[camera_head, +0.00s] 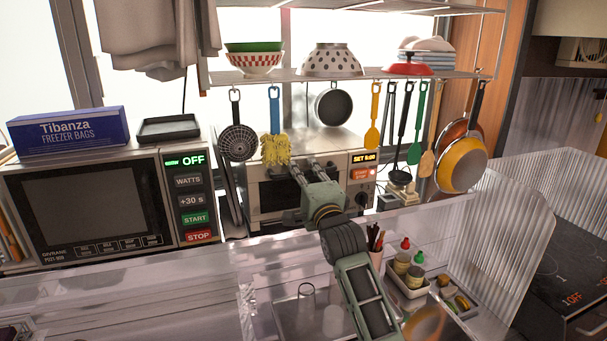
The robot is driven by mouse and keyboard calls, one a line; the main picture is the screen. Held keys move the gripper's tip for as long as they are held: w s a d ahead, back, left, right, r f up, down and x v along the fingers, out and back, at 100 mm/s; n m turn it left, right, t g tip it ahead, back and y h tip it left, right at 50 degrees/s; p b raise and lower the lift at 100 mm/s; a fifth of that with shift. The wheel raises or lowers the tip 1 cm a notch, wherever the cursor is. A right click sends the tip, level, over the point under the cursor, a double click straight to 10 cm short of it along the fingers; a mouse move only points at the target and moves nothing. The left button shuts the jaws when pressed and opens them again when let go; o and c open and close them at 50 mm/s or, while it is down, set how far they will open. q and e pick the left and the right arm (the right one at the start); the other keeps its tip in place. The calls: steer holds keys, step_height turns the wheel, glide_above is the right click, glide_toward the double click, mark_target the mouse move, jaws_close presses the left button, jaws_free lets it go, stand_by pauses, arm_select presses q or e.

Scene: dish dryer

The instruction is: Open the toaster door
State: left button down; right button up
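The toaster (301,149) is a silver oven at the back of the counter, under the shelf. Its dark-windowed front door (266,197) looks closed, though my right arm hides part of it. A small display reading SET and a knob are on its right side. My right gripper (288,166) is in front of the door, near its upper part. Its two dark fingers are apart and point at the toaster, and I see nothing between them. I cannot tell whether they touch the door or its handle. My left gripper is not in view.
A microwave (88,203) stands left, with a freezer bag box (70,131) on top. Utensils and pans, including a yellow pan (461,164), hang from the shelf (350,76) above the toaster. A clear ribbed partition and a condiment tray (408,284) are nearer, at the right.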

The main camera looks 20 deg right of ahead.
jaws_close()
